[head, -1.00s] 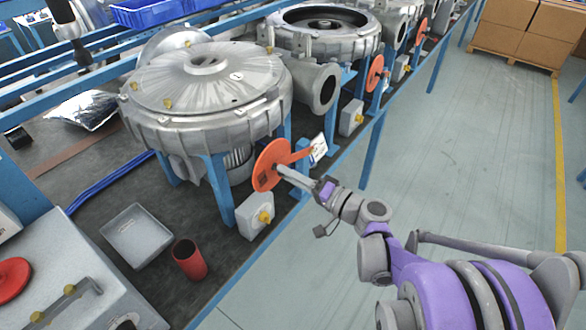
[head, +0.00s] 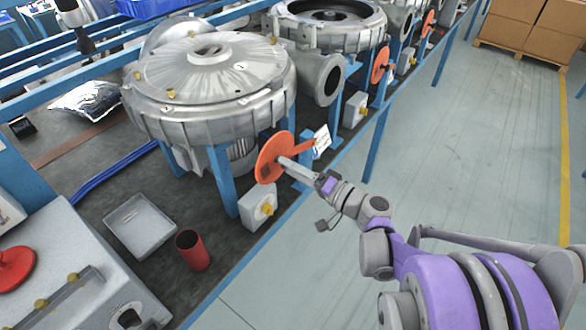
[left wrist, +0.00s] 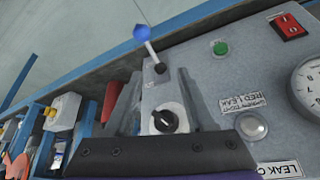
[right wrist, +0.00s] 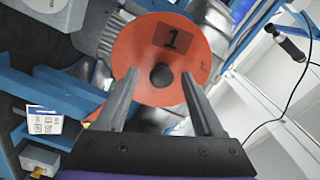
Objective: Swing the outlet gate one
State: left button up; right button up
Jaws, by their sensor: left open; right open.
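The outlet gate is an orange disc (head: 266,160) with an arm reaching right to a post, beside the nearest grey blower (head: 210,85). In the right wrist view the disc (right wrist: 200,55) carries a dark square marked 1 and has a dark hole or knob in its middle. My right gripper (head: 286,164) is at the disc's face. Its open fingers (right wrist: 158,78) lie either side of the dark centre; I cannot tell if they touch. My left gripper (left wrist: 158,100) is open over a grey panel with a black knob (left wrist: 168,119); it is not seen in the head view.
More blowers with orange discs (head: 381,64) stand farther along the bench. A grey tray (head: 140,224) and a red cup (head: 192,250) sit in front. A grey box with a yellow knob (head: 258,205) is below the disc. The floor at right is clear to the cardboard boxes (head: 525,35).

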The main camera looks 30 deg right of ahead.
jog(key=b+v, duration=0.1)
jog(key=v, duration=0.9)
jog(key=shift+s+d, duration=0.15)
jog(key=shift+s, duration=0.2)
jog(key=s+a+f+n+g, duration=0.1)
jog(key=a+f+n+g, duration=0.2)
jog(key=a+f+g, duration=0.75)
jog(key=s+a+n+h+p, duration=0.1)
jog(key=s+a+n+h, duration=0.2)
jog(key=s+n+h, duration=0.2)
jog(key=shift+s+a+f+n+g+h, duration=0.45)
jog(key=shift+s+h, duration=0.45)
jog(key=shift+s, duration=0.3)
jog(key=shift+d, duration=0.1)
dwell(1.4)
